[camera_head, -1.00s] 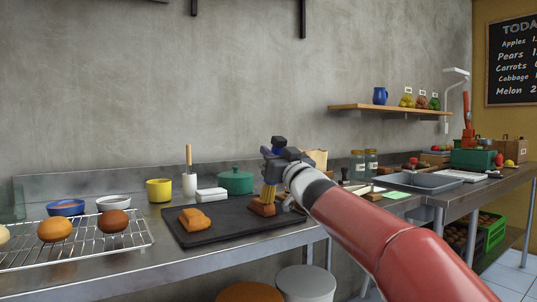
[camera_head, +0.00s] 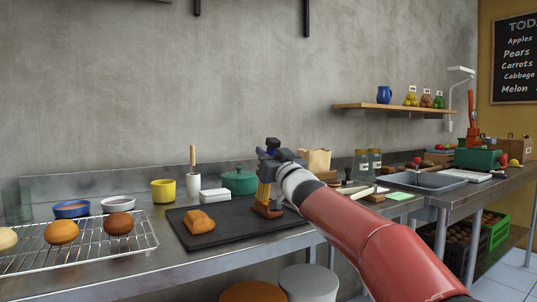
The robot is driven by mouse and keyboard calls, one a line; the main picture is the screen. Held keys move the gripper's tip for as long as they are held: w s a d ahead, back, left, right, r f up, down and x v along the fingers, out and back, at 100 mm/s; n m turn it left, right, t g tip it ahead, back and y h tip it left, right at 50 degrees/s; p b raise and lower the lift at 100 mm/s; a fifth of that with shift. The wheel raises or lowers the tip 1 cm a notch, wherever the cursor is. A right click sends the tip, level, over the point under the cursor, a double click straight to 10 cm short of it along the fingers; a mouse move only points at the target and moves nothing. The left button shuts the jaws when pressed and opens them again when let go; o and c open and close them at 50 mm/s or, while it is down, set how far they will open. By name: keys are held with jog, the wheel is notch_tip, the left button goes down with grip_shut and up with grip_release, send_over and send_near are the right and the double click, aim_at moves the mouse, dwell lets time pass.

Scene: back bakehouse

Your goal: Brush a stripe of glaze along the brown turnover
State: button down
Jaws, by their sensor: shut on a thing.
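The brown turnover (camera_head: 267,210) lies on the right part of a dark tray (camera_head: 237,230), partly hidden by the brush and my gripper. A lighter golden turnover (camera_head: 198,222) lies on the tray's left part. My gripper (camera_head: 270,165) is shut on a brush (camera_head: 264,191) with a blue handle end above and yellowish bristles below. The brush is roughly upright, bristles down, at the brown turnover's top. They look to be touching, but I cannot be sure. I cannot make out any glaze stripe.
A wire rack (camera_head: 100,245) with round buns is at left. Behind it stand a blue bowl (camera_head: 71,209) and a white bowl (camera_head: 117,204). A yellow pot (camera_head: 163,190), white butter dish (camera_head: 214,196) and green lidded pot (camera_head: 239,182) stand behind the tray.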

jog(key=shift+r+p, duration=2.1)
jog(key=shift+p, duration=0.2)
jog(key=shift+r, duration=0.8)
jog(key=shift+r, duration=0.1)
jog(key=shift+r, duration=1.45)
jog(key=shift+f, duration=0.15)
notch_tip(320, 180, down, 7)
jog(key=b, duration=0.6)
jog(key=shift+f, duration=0.1)
jog(key=shift+f+b, duration=0.7)
jog(key=shift+f, duration=0.05)
